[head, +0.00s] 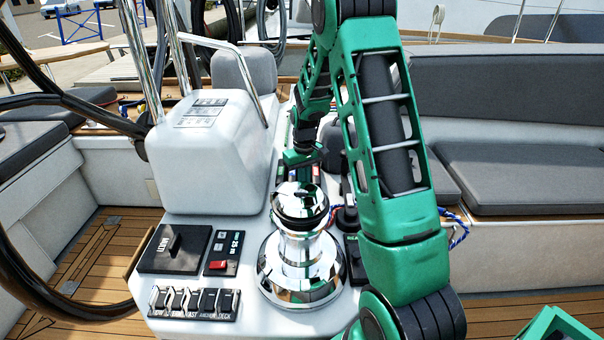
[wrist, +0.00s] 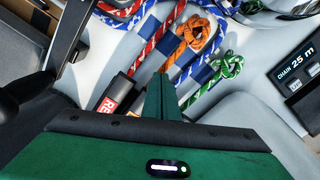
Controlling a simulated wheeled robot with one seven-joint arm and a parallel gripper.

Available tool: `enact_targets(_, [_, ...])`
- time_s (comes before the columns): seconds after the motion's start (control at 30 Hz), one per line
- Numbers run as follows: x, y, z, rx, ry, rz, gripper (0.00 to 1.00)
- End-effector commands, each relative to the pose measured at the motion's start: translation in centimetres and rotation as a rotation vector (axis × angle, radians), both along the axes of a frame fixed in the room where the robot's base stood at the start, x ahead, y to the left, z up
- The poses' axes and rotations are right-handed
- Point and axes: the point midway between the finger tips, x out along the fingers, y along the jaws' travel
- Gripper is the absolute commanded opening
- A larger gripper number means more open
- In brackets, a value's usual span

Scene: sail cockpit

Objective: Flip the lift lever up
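My gripper (head: 300,158) is well behind and right of this panel, beyond the chrome winch. In the wrist view the green fingers (wrist: 164,98) are together, with nothing visible between them. They point toward coloured ropes and a black clutch handle with a red label (wrist: 111,98). The black panel is outside the wrist view.
The chrome winch (head: 300,260) stands between the panel and my gripper. A red switch under a 25 m display (head: 226,248) and a row of rocker switches (head: 195,302) lie near the panel. A black steering wheel (head: 60,308) is at left. A white pod (head: 205,145) rises behind.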

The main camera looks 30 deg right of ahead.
Motion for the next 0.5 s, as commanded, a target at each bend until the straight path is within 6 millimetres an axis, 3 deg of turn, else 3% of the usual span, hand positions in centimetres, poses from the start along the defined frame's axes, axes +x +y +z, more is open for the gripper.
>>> enact_targets(0.5, [0.42, -0.26, -0.02, 0.000, 0.000, 0.000, 0.00])
